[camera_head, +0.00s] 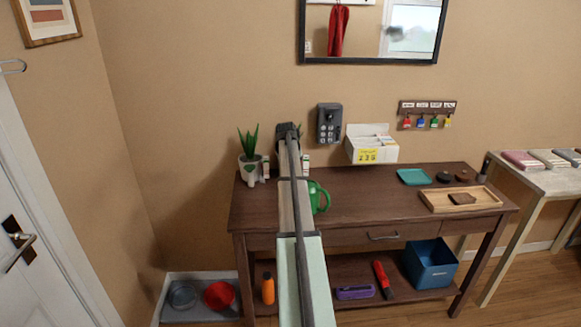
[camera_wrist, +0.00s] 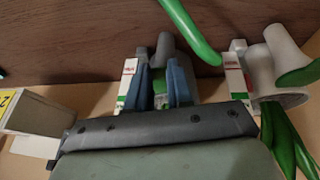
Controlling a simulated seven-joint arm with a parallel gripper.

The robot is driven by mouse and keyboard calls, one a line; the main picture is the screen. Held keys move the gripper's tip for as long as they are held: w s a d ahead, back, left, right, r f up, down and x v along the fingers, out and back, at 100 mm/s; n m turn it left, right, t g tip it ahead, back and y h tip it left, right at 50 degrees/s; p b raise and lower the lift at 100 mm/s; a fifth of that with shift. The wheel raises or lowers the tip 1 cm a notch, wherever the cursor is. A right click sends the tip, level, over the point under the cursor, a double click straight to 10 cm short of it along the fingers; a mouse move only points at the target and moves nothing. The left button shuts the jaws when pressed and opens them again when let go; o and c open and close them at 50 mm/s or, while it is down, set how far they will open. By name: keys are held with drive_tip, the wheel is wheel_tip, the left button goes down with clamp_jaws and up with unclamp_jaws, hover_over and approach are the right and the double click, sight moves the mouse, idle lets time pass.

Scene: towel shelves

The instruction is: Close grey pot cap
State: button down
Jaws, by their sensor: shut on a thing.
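My gripper (camera_head: 288,130) is at the back of the wooden table, near the wall, seen from behind in the head view. In the wrist view its two blue fingers (camera_wrist: 160,76) are shut on a grey thing (camera_wrist: 164,45) with rounded grey ends that stick out past the fingertips. Most of this thing is hidden by the fingers and the gripper body, and I cannot tell whether it is the cap. A light pot with a green plant (camera_head: 249,169) stands left of my gripper in the head view. The wrist view shows this pot (camera_wrist: 261,78) at the right.
Small white cartons (camera_wrist: 128,82) stand on both sides of the fingers, one on the right (camera_wrist: 235,78). A green watering can (camera_head: 319,197) stands just right of my arm. A white box (camera_head: 372,150), a teal tray (camera_head: 414,177) and a wooden tray (camera_head: 432,202) are farther right.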

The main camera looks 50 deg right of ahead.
drive_tip(key=shift+w+d, duration=0.15)
drive_tip(key=shift+d, duration=0.1)
drive_tip(key=c, duration=1)
unclamp_jaws()
drive_tip(key=shift+a, duration=0.1)
drive_tip(key=v, duration=1.3)
drive_tip(key=shift+a+r, duration=0.25)
drive_tip(key=shift+r, duration=0.05)
